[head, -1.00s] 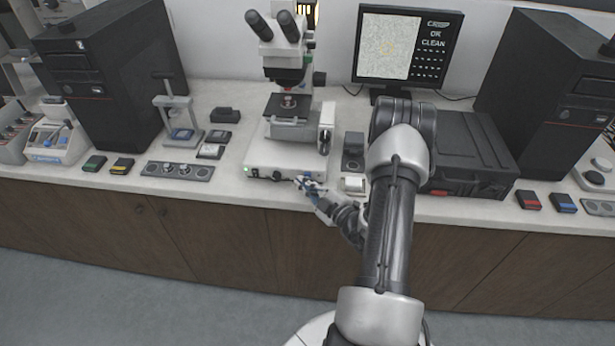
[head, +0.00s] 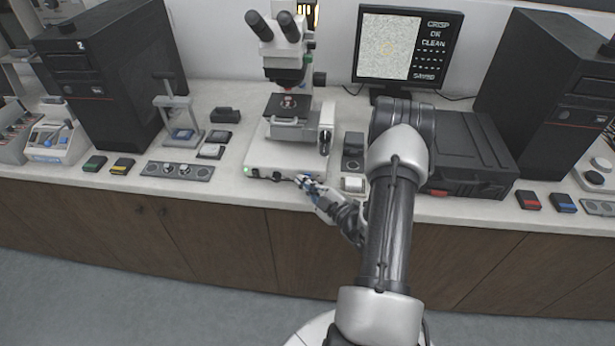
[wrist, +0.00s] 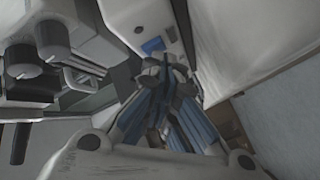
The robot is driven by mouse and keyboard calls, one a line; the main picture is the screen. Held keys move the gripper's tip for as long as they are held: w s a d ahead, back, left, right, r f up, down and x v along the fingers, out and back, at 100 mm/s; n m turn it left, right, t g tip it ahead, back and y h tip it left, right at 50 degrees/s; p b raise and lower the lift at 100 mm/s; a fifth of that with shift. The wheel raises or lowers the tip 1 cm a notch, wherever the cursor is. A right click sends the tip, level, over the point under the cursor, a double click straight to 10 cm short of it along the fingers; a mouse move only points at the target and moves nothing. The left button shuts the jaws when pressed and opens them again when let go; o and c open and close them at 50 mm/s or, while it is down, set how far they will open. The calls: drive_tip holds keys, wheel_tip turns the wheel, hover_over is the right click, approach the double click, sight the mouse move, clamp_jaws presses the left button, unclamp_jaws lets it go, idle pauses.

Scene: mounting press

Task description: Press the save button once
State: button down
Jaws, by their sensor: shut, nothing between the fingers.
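The white microscope (head: 285,153) stands on the bench, with a green light and dark knobs on the front edge of its base. My gripper (head: 304,181) is shut and empty, its fingertips at the right part of that front edge. The save button cannot be made out in the head view; my fingers cover that part of the edge. In the wrist view my shut gripper (wrist: 165,62) points at a pale surface with a small blue patch (wrist: 153,46) just beyond the tips. I cannot tell whether they touch. The monitor (head: 408,45) shows CROP, OK, CLEAN and a bottom line reading like SAVED.
A small printer-like block (head: 353,184) with white paper stands right of the microscope. A black case (head: 462,150) lies farther right, beyond my arm. A grey knob panel (head: 177,171) lies to the left. The floor in front of the cabinets is clear.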

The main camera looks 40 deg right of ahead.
drive_tip(key=shift+s+a, duration=0.4)
drive_tip(key=shift+a, duration=0.1)
drive_tip(key=s+a+p, duration=0.1)
drive_tip(key=s+a, duration=0.2)
drive_tip(key=shift+s+a, duration=0.15)
drive_tip(key=shift+a, duration=0.25)
idle(0.8)
